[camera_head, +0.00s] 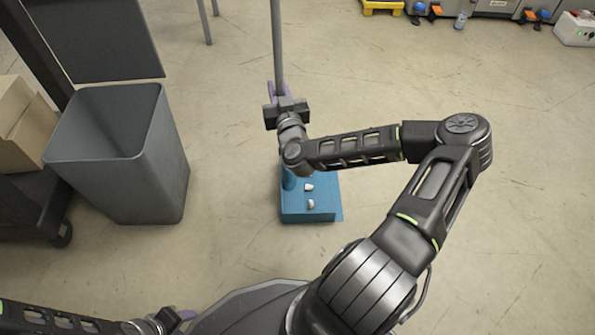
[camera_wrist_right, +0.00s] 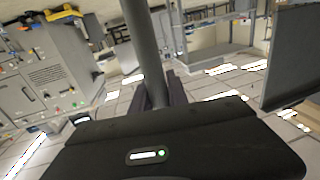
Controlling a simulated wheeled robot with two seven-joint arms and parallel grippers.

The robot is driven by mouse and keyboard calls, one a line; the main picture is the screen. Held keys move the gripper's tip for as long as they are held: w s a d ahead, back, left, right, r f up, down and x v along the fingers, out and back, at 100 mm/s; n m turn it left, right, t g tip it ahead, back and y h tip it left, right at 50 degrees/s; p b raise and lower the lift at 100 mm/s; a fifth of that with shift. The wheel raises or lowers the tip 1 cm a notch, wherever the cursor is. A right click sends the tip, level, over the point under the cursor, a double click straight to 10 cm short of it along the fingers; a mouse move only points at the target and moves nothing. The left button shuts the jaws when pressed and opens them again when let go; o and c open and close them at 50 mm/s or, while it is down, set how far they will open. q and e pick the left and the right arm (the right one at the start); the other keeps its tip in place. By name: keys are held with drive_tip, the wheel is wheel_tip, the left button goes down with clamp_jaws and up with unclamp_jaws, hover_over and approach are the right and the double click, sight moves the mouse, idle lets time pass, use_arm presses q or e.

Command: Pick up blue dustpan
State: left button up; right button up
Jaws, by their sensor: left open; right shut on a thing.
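The blue dustpan (camera_head: 322,214) is in the middle of the head view, low over or on the floor; I cannot tell if it touches. Small white pieces lie in it, and my right arm hides its back part. A long grey pole (camera_head: 277,45), apparently its handle, runs up to the top edge. My right gripper (camera_head: 279,92) is shut around this pole. The right wrist view shows the pole (camera_wrist_right: 146,55) between the dark fingers (camera_wrist_right: 160,92). My left gripper (camera_head: 184,315) is open at the bottom left, partly cut off, and apart from the dustpan.
A grey bin (camera_head: 125,170) stands to the left of the dustpan. A dark cart (camera_head: 30,215) with cardboard boxes (camera_head: 22,125) is at the left edge. Machines and a yellow item (camera_head: 382,5) are at the far top right. The floor right of the dustpan is clear.

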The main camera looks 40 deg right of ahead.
sight(275, 56)
clamp_jaws()
drive_tip(key=shift+r, duration=0.1)
wheel_tip(275, 56, up, 10)
drive_tip(key=p, duration=0.5)
idle(0.7)
